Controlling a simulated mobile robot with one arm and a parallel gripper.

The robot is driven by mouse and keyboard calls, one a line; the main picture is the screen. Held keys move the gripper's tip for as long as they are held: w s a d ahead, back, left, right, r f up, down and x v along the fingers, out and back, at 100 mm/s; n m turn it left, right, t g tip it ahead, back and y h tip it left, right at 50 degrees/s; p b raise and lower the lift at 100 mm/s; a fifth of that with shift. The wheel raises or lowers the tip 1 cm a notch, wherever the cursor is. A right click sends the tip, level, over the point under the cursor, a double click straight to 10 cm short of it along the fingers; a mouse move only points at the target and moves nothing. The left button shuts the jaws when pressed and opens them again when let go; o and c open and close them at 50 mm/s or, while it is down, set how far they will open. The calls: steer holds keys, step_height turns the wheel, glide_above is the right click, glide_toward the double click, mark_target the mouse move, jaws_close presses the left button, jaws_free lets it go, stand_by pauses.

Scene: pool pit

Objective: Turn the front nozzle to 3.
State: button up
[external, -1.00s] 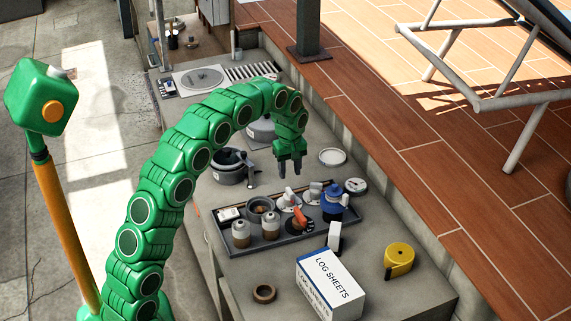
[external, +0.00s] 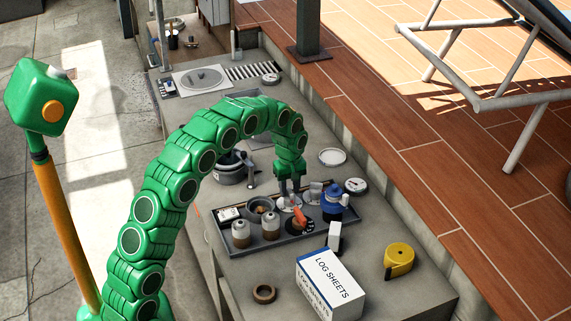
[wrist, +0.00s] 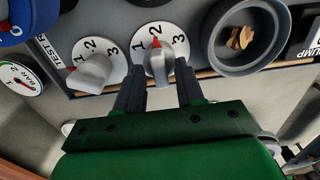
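Two white dials numbered 1, 2, 3 with grey nozzle handles show in the wrist view. On the middle dial, the handle (wrist: 159,63) has a red pointer directed close to the 2. I cannot tell from labels which is the front nozzle. My gripper (wrist: 158,92) is open, its two fingers either side of the lower end of the middle handle, with gaps visible. In the external view my gripper (external: 290,190) is low over the white dial at the tray's rear.
The tray (external: 240,248) also holds an orange-handled black dial (external: 301,220), a blue-topped item (external: 333,202), grey jars (external: 241,234) and a brown-filled bowl (wrist: 245,35). A gauge (external: 355,186) stands right. The log sheets box (external: 329,285) and yellow tape (external: 399,259) lie in front.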

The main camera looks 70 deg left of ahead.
jaws_close()
steer(key=shift+m, duration=0.3)
steer(key=m, duration=0.5)
steer(key=shift+m, duration=0.3)
steer(key=m, duration=0.5)
steer(key=shift+m, duration=0.4)
steer(key=shift+r, duration=0.1)
steer(key=shift+o, duration=0.9)
jaws_free()
